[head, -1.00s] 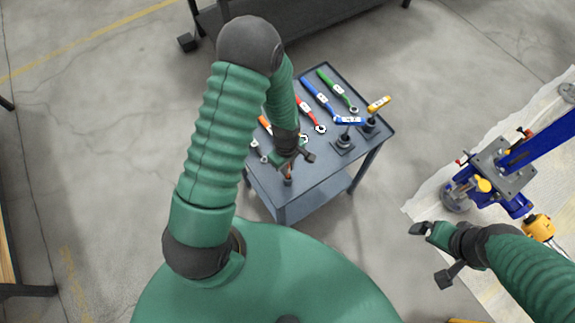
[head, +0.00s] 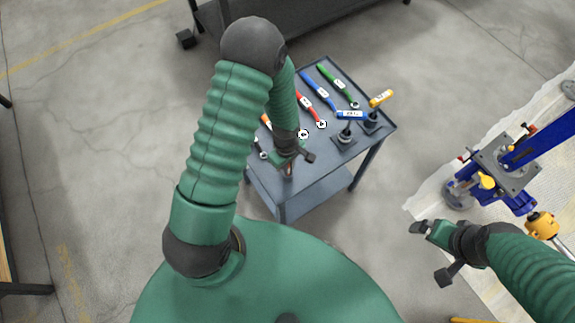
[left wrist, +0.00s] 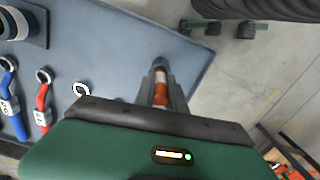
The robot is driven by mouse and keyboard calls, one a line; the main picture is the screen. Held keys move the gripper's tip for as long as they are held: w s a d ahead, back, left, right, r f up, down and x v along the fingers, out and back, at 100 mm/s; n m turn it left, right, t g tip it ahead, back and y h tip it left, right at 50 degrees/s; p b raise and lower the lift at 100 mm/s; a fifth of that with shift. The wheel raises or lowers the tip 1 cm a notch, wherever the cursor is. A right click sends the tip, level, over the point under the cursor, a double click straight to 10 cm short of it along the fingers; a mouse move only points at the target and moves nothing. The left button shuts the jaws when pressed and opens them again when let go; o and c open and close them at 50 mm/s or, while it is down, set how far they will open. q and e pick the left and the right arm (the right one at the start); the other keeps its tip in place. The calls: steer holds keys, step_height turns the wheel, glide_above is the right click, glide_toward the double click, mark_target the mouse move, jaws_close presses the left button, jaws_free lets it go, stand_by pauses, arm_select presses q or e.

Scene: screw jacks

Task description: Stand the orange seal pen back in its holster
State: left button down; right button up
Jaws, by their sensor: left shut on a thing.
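My left gripper (head: 291,162) is over the near part of the grey cart top. It is shut on the orange seal pen (left wrist: 161,88), which shows orange with a pale band between the fingers in the left wrist view. In the head view, the gripper hides most of the pen. Two dark stands (head: 345,137) (head: 371,121) are at the cart's right side, with a blue-and-white piece and a yellow piece above them. I cannot tell which holder is the pen's holster. My right gripper (head: 430,254) is open and empty, right of the cart.
Several wrenches lie on the cart, among them a red one (head: 309,108), a blue one (head: 319,90) and a green one (head: 337,85). A blue screw jack (head: 508,168) stands on a pale mat at right. The floor left of the cart is clear.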

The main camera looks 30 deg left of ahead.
arm_select(q)
steer(key=c, duration=1.3)
jaws_free()
steer(key=shift+r, duration=0.1)
step_height(320, 180, up, 17)
steer(key=shift+a+f, duration=0.2)
steer(key=shift+w, duration=0.1)
steer(key=s+d+r+m+t, duration=0.2)
steer(key=s+d+r+m, duration=0.2)
steer(key=m, duration=1.1)
steer(key=shift+s+d+r+t, duration=0.15)
steer(key=shift+d+t, duration=0.15)
steer(key=shift+d, duration=0.2)
